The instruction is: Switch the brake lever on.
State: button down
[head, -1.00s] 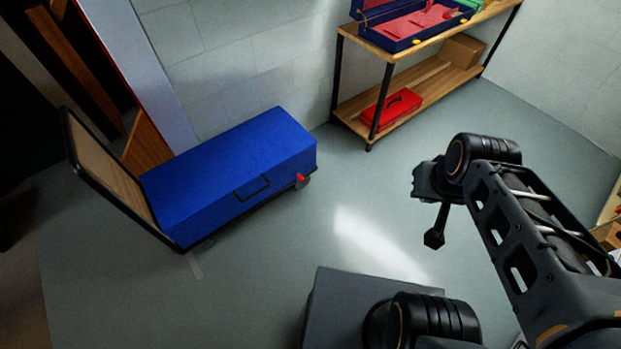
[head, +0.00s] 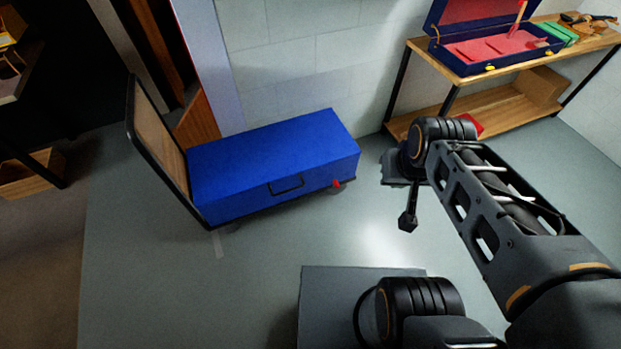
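The brake lever appears to be the small red tab (head: 337,183) low at the near right corner of the platform cart (head: 146,160). The tab is small, and I cannot tell its on or off position. The cart carries a long blue case (head: 270,163) with a dark handle on its near side. My gripper (head: 408,222) seems to be the small dark end hanging below my folded arm, right of the red tab and apart from it. Its fingers are too small and dark to tell whether they are open.
A wooden shelf (head: 478,115) stands at the back right, with an open blue case (head: 490,48) lined in red on top. A red box (head: 472,123) on its lower board is partly hidden by my arm. Grey floor (head: 150,290) is clear in front of the cart.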

aim_at(336, 184)
jog(key=u, duration=0.6)
jog(key=i, duration=1.15)
jog(key=z, duration=0.15)
